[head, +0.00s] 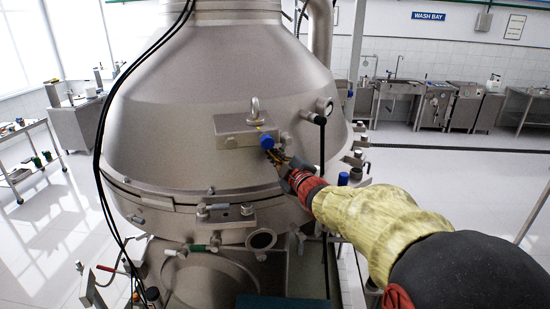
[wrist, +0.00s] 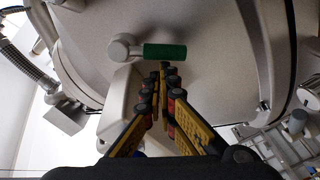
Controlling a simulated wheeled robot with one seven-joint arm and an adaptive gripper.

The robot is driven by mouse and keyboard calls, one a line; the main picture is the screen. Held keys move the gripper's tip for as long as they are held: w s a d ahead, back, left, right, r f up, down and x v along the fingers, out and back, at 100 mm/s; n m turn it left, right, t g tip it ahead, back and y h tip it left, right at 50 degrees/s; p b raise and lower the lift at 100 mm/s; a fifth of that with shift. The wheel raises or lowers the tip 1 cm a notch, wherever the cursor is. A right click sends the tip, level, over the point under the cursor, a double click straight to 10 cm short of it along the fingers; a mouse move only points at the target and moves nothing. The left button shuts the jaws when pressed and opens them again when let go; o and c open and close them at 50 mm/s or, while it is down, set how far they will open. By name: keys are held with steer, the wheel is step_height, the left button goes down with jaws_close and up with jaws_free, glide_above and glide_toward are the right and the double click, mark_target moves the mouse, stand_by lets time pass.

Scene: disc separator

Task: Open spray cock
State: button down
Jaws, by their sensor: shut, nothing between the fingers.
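My gripper (head: 273,154) is shut and empty, in front of the lower right of the steel separator body (head: 205,110). In the head view its tips overlap a blue-capped fitting (head: 266,141) below a steel block. In the wrist view the shut fingertips (wrist: 163,67) point at a small cock with a green handle (wrist: 165,51) on a round grey knob (wrist: 124,47). The handle lies crosswise just beyond the tips; I cannot tell whether they touch. A green-handled cock (head: 196,248) also shows low on the separator in the head view. No label marks the spray cock.
A black-handled lever (head: 320,119) and a blue cap (head: 343,178) sit right of my gripper. A steel block with an eye bolt (head: 243,128) is just above left. Black cables (head: 105,130) hang at left. Open floor (head: 440,165) lies to the right.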

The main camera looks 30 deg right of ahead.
steer(key=shift+d+f+n+b, duration=0.1)
steer(key=shift+f+n+b, duration=0.4)
steer(key=shift+b, duration=0.85)
steer(key=shift+s+d+f+n+b, duration=0.1)
steer(key=shift+d+f+n+b, duration=0.25)
steer(key=shift+n+b, duration=0.95)
steer(key=shift+w+d+f+n+b, duration=0.1)
steer(key=shift+d+f+n+b, duration=0.35)
steer(key=shift+b, duration=1.6)
steer(key=shift+s+d+f+n+b, duration=0.2)
steer(key=shift+n+b, duration=0.75)
steer(key=shift+b, duration=0.7)
steer(key=shift+w, duration=0.1)
